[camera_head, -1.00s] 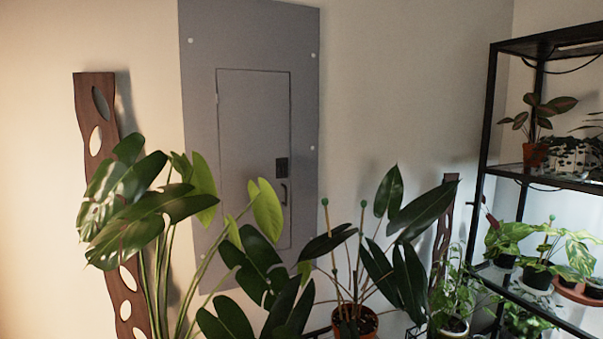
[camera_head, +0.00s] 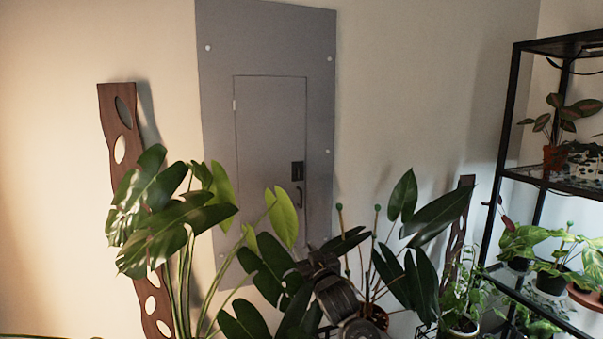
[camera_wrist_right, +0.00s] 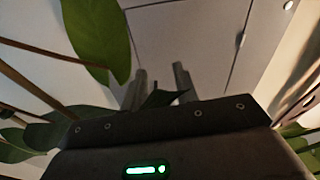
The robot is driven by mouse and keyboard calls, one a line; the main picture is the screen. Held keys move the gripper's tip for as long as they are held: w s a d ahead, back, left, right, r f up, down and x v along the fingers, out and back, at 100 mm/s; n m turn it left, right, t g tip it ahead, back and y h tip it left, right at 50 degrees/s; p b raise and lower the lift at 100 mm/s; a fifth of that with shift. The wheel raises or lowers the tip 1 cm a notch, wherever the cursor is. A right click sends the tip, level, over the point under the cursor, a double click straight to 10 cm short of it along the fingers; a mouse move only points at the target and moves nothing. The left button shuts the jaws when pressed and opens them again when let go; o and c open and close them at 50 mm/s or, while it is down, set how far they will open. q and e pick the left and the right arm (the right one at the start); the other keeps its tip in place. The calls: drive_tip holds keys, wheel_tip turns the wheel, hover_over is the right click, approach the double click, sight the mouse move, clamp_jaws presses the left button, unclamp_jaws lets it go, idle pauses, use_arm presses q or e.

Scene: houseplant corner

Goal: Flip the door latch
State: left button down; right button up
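A grey electrical panel (camera_head: 215,130) is on the wall with its inset door (camera_head: 268,130) shut flush. The dark latch (camera_head: 297,171) sits at the door's right edge, with a small curved handle (camera_head: 299,197) just below. My right gripper (camera_head: 318,256) is low among the leaves, below the latch and apart from it. In the right wrist view its two fingers (camera_wrist_right: 160,76) are apart with nothing held, pointing towards the grey panel (camera_wrist_right: 190,35); the latch cannot be made out there. My left gripper is out of view.
Broad leaves of a tall plant (camera_head: 160,225) cover the panel's lower part and surround my right gripper. In the wrist view a leaf (camera_wrist_right: 98,35) hangs close to the fingers. A black shelf (camera_head: 508,120) with potted plants stands right. The wall between is clear higher up.

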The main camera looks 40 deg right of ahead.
sight(300, 173)
wheel_tip(300, 173, up, 15)
drive_tip(key=s+d+m+t+h, duration=0.1)
drive_tip(key=s+t+h, duration=0.1)
drive_tip(key=s+t, duration=0.1)
drive_tip(key=shift+y, duration=0.3)
drive_tip(key=p+x, duration=0.4)
drive_tip(key=x, duration=0.6)
drive_tip(key=shift+r+p, duration=0.1)
drive_tip(key=shift+p, duration=0.25)
drive_tip(key=shift+w+d+r, duration=0.15)
drive_tip(key=shift+w+d, duration=0.1)
drive_tip(key=shift+w, duration=0.25)
drive_tip(key=shift+c, duration=0.3)
clamp_jaws()
